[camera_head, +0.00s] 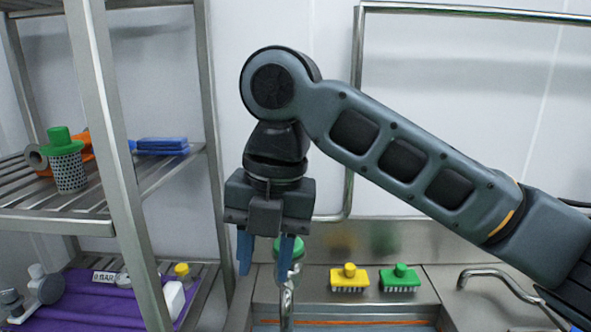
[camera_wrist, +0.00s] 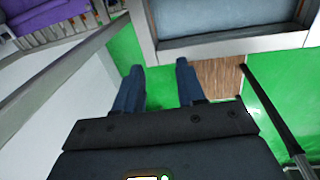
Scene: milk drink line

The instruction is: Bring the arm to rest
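My gripper (camera_head: 265,252) hangs pointing down at the end of my arm, in the middle of the head view. Its two blue fingers are apart with nothing between them. In the wrist view my gripper (camera_wrist: 157,80) also shows open and empty, over green floor. My arm reaches in from the right, bent at the joint above the gripper.
A metal rack (camera_head: 112,170) stands close on the left, with a green-capped strainer (camera_head: 66,165) and blue cloths (camera_head: 162,145). A steel counter (camera_head: 340,300) lies below, with a yellow brush (camera_head: 349,280) and a green brush (camera_head: 400,279). A metal rail (camera_head: 357,100) stands behind my arm.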

